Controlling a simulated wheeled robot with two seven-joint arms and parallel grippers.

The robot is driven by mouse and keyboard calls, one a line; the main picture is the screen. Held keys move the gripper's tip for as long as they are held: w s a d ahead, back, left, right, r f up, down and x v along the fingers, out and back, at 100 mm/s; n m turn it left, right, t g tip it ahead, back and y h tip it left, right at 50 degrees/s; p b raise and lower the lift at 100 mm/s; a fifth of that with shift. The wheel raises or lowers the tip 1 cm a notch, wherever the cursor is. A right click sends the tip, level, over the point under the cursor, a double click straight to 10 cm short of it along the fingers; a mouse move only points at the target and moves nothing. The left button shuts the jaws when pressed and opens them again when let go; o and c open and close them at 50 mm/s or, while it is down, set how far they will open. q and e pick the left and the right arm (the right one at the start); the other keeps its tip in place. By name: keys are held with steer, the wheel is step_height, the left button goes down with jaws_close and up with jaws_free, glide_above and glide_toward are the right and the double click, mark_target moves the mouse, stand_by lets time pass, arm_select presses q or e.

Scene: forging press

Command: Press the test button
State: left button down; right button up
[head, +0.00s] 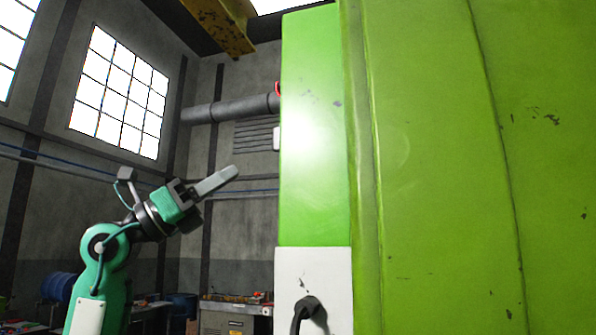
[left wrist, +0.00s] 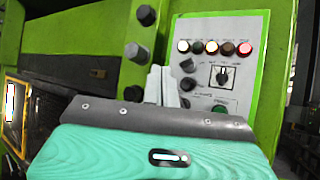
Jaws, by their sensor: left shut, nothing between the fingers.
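The control panel (left wrist: 252,75) shows in the left wrist view, a pale plate on a green housing. It has a row of several lamps (left wrist: 212,47) at the top, dark round knobs or buttons (left wrist: 188,65) down its left side, a rotary selector (left wrist: 222,76) and a green button (left wrist: 219,109) low down. The labels are too small to read, so I cannot tell which is the test button. My left gripper (head: 234,170) is shut and empty, raised left of the green press. Its fingers (left wrist: 162,84) hide part of the panel's left side. My right gripper is not in view.
The green press body (head: 440,170) fills the right of the head view. A white box (head: 335,290) with a black cable is below its narrow green panel. A workbench (head: 228,318) stands at the back. Open air surrounds my left gripper in the head view.

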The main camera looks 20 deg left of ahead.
arm_select(q)
steer(key=shift+s+d, duration=0.1)
steer(key=shift+s, duration=0.05)
steer(key=d, duration=0.8)
steer(key=shift+w+d+p, duration=0.3)
steer(key=shift+d+p, duration=0.05)
steer(key=shift+d, duration=0.05)
stand_by(1.8)
steer(key=shift+d, duration=0.4)
steer(key=shift+d, duration=0.45)
stand_by(0.7)
steer(key=shift+a, duration=0.8)
